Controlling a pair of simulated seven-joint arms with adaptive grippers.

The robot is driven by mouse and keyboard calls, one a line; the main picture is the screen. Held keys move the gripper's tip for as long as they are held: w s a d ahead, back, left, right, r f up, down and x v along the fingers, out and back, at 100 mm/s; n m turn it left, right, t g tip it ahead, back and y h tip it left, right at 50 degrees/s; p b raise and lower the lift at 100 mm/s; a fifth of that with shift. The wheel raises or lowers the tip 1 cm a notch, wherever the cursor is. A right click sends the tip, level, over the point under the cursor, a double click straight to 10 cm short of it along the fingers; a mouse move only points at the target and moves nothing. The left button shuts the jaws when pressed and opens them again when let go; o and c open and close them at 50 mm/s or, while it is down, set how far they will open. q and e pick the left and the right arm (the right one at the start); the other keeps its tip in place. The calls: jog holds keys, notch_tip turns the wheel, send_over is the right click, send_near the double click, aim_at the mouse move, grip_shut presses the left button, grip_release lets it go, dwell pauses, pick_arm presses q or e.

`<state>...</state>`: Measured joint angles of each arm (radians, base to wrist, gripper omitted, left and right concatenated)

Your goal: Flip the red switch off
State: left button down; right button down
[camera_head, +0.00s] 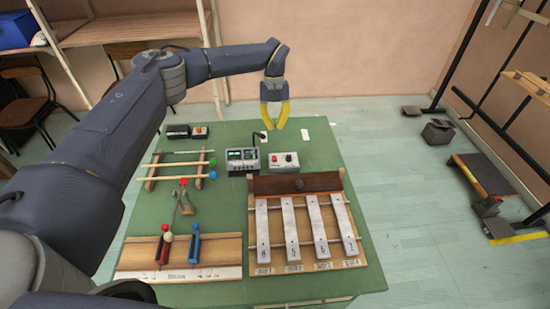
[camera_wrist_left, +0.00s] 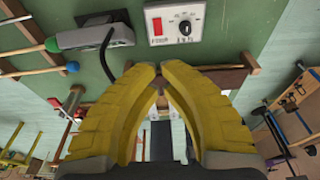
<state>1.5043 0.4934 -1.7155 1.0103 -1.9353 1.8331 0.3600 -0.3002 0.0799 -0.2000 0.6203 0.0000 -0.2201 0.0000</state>
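The red switch (camera_head: 274,159) sits on the left part of a small light-grey box on the green table. In the left wrist view the red switch (camera_wrist_left: 156,26) is a red rectangle beside a black dial (camera_wrist_left: 185,27), near the top edge. Whether it is on or off is too small to tell. My left gripper (camera_head: 274,127) has yellow fingers and hangs above the table's far edge, beyond the box and apart from it. In the wrist view its fingertips (camera_wrist_left: 159,66) come almost together with nothing between them. My right gripper is not in view.
A grey device (camera_head: 242,160) with a black cable stands left of the switch box. A small box with a red top (camera_head: 200,131) sits farther back left. A xylophone (camera_head: 303,228) with white bars, a stick rack (camera_head: 180,171) and a wooden tray (camera_head: 142,253) are nearer.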

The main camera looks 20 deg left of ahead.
aim_at(276, 165)
pick_arm(q)
jog(key=x, duration=1.4)
jog(key=shift+d, duration=0.15)
